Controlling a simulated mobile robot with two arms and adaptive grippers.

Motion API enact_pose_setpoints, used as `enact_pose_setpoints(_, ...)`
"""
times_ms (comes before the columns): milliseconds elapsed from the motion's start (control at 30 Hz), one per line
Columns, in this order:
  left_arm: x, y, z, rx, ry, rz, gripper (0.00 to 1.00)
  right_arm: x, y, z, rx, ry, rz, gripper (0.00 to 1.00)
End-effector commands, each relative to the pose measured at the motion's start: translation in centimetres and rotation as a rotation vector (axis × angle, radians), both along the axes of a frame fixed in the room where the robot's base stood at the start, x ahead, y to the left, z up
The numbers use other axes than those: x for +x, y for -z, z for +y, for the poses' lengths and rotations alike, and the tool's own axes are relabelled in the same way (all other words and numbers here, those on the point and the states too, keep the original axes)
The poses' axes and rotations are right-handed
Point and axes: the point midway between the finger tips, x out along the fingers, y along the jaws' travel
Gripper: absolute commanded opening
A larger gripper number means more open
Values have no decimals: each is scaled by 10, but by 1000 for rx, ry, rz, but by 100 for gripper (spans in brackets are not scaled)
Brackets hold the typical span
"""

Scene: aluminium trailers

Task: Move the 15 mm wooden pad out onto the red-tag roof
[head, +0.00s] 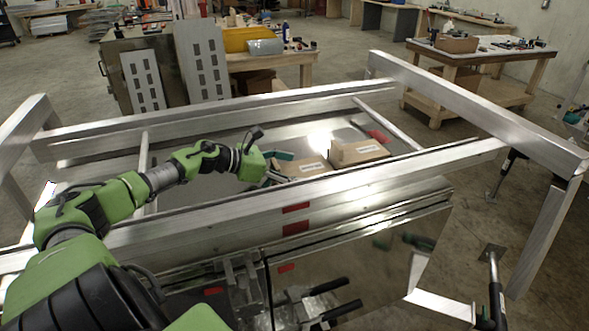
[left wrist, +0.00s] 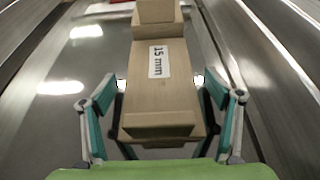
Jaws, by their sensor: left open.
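The wooden pad labelled "15 mm" (left wrist: 165,95) lies on a shiny metal surface inside the trailer frame. It also shows in the head view (head: 302,167), just beyond the near rail. My left gripper (head: 277,168) is at its left end; in the left wrist view its teal fingers (left wrist: 160,92) are open, one on each side of the pad. I cannot tell if they touch it. A second wooden block (head: 358,152) sits behind it, seen also in the left wrist view (left wrist: 157,12). A red mark (head: 378,136) shows farther back on the metal surface. My right gripper is not seen.
The near rail (head: 370,179) with red marks (head: 296,207) runs in front of the pads. The far rail (head: 250,108) and a raised end bar (head: 480,112) surround the surface. Workbenches stand behind. Bare metal lies left of the pad.

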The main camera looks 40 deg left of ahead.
Motion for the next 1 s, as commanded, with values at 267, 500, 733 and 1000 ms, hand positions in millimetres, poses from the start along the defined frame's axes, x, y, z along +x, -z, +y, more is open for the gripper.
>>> enact_pose_setpoints(267,-3,-2,2,0,-1,2,82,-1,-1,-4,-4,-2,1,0)
enact_pose_setpoints(500,-19,-7,10,1,0,5,82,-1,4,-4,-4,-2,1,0)
enact_pose_setpoints(733,-34,-16,17,-1,0,5,82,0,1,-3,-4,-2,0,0)
enact_pose_setpoints(1000,-55,-27,28,-2,0,3,82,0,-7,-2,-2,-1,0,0)
